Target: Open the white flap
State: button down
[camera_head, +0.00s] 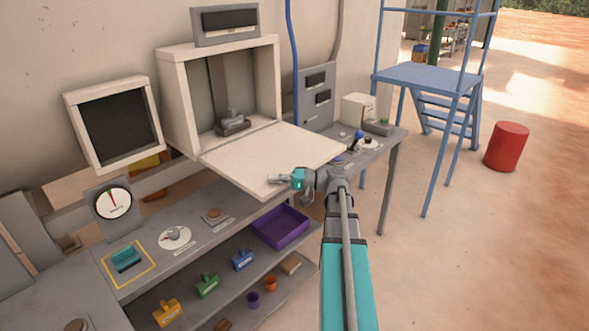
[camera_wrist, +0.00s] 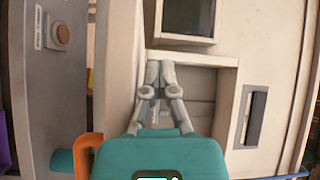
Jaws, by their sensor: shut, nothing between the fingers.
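The white flap (camera_head: 270,157) is hinged at the bottom of the white press cabinet (camera_head: 181,103) and lies folded down, roughly level, in front of the open cabinet. In the wrist view the fingertips (camera_wrist: 160,68) are together, with nothing held, in front of the cabinet opening (camera_wrist: 203,90). A grey fixture (camera_head: 233,123) shows inside the cabinet.
A dark screen (camera_head: 113,125) stands left of the cabinet. A blue platform (camera_head: 428,79) and a red drum (camera_head: 506,147) stand right.

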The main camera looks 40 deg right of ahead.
jog(key=s+a+f+n+g+h, duration=0.1)
jog(key=s+a+f+g+h, duration=0.15)
jog(key=a, duration=0.55)
jog(key=s+a+f+n+g+h, duration=0.15)
jog(key=a+g, duration=0.25)
jog(key=a, duration=0.4)
jog(key=w+a+f+g+h, duration=0.2)
jog(key=w+a+f, duration=0.2)
jog(key=f, duration=0.3)
jog(key=w+a+f+g+h, duration=0.1)
jog(key=w+a+f+g, duration=0.2)
jog(key=f, duration=0.4)
jog(key=s+a+f+n+h, duration=0.2)
jog(key=s+a+h, duration=0.3)
jog(key=s, duration=0.5)
jog(key=shift+n+h, duration=0.75)
jog(key=shift+h, duration=0.35)
